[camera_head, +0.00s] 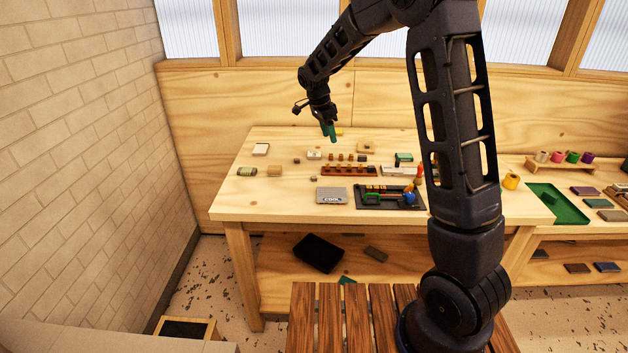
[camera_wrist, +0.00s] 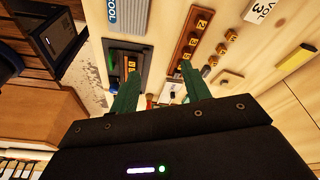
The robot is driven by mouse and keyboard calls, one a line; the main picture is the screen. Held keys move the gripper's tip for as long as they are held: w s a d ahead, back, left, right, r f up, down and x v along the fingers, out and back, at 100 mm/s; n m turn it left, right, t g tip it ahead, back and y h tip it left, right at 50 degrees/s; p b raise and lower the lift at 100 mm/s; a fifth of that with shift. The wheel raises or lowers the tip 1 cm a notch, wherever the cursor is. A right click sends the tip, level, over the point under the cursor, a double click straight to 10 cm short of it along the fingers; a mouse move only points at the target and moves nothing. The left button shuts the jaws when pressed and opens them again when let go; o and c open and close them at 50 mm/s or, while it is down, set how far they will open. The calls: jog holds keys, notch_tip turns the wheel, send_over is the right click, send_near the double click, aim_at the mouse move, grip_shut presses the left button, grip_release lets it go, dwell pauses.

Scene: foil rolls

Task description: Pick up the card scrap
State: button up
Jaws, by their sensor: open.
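My gripper (camera_head: 328,131) hangs above the back part of the wooden table, with its green fingers pointing down. In the wrist view my gripper (camera_wrist: 157,78) has its two green fingers spread apart with nothing held between them. I cannot tell for sure which piece is the card scrap.
The table (camera_head: 240,206) holds a brown pegged rack (camera_head: 348,171), a grey "COOL" plate (camera_head: 332,195) and a dark tray with coloured parts (camera_head: 376,207). A yellow piece (camera_wrist: 294,62) lies near the back. The table's front left is clear. A black box (camera_head: 318,252) lies on the shelf below.

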aim_at(313, 177)
jog(key=w+a+f+m+h, duration=0.2)
jog(key=w+a+f+m, duration=0.1)
jog(key=a+f, duration=0.7)
jog(key=x, duration=1)
jog(key=shift+a+f, duration=0.2)
jog(key=shift+f, duration=0.05)
grip_shut()
